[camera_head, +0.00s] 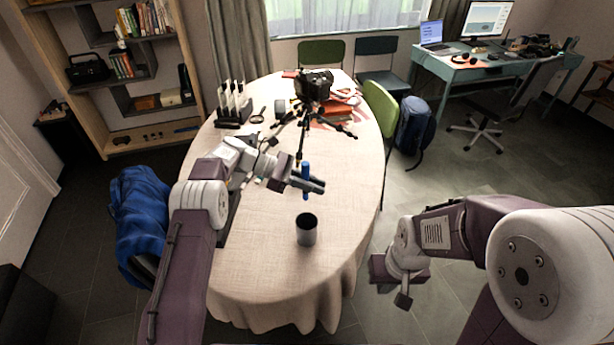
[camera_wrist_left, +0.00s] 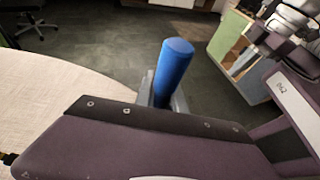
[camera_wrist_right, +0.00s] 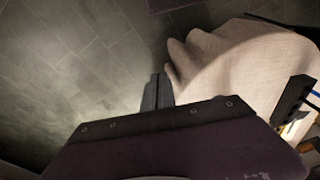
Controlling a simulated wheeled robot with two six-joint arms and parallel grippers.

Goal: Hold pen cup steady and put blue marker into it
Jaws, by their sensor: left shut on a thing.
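The blue marker (camera_head: 305,169) stands about upright in my left gripper (camera_head: 308,184), which is shut on it above the table. The marker also shows in the left wrist view (camera_wrist_left: 173,72), its upper part sticking up from the fingers. The pen cup (camera_head: 306,229), a dark cylinder with an open top, stands upright on the table, nearer to me than the marker and apart from it. My right gripper (camera_head: 403,299) is empty, off the table's right side above the floor. Its fingers (camera_wrist_right: 157,91) look closed together in the right wrist view. Nothing holds the cup.
The oval table (camera_head: 265,285) has a cream cloth, clear around the cup. A camera on a small tripod (camera_head: 314,88), a rack (camera_head: 233,104) and papers are at the far end. Chairs and a blue backpack (camera_head: 414,128) stand beyond the right edge.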

